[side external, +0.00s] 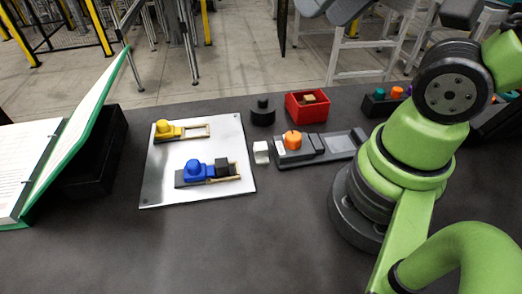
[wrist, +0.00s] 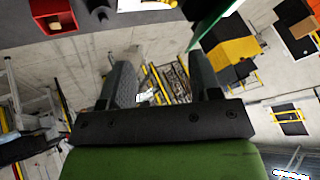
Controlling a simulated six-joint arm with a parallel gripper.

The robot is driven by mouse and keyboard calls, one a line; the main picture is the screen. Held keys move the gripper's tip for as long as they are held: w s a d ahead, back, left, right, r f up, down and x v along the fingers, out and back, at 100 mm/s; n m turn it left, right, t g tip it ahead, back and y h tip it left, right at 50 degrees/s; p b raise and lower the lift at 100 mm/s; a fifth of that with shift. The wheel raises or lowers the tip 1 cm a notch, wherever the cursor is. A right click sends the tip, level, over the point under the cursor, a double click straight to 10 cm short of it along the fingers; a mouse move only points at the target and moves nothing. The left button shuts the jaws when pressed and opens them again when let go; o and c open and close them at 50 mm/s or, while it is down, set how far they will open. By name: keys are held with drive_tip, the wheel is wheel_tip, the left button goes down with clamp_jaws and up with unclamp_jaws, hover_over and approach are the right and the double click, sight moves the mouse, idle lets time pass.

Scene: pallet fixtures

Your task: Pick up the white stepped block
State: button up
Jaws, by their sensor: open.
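The white stepped block (side external: 261,152) stands on the dark table in the side view, between the silver plate and the grey fixture with an orange knob. It is apart from my gripper, and I cannot make it out in the wrist view. My gripper (wrist: 164,62) shows in the wrist view with its two dark fingers spread and nothing between them. The fingers point out over the table's far side, toward the floor and background. In the side view the fingers cannot be made out.
The silver plate (side external: 168,190) bears a yellow-knobbed piece (side external: 166,130) and a blue-knobbed piece (side external: 194,172). The orange-knobbed fixture (side external: 310,148) lies close right of the block. Behind are a black stepped cylinder (side external: 262,112) and red box (side external: 307,113). The front table is clear.

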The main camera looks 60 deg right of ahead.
drive_tip(key=w+f+n+g, duration=0.2)
drive_tip(key=w+f+n, duration=0.1)
drive_tip(key=w+f, duration=0.15)
drive_tip(key=n+g+h, duration=0.2)
drive_tip(key=n+g, duration=0.3)
drive_tip(key=n, duration=0.4)
hover_over(258, 146)
wheel_tip(258, 146, down, 15)
drive_tip(key=shift+n, duration=0.3)
wheel_tip(258, 146, down, 5)
drive_tip(key=shift+d+r, duration=0.1)
drive_tip(key=shift+d, duration=0.05)
drive_tip(key=shift+f, duration=3.05)
drive_tip(key=c, duration=1)
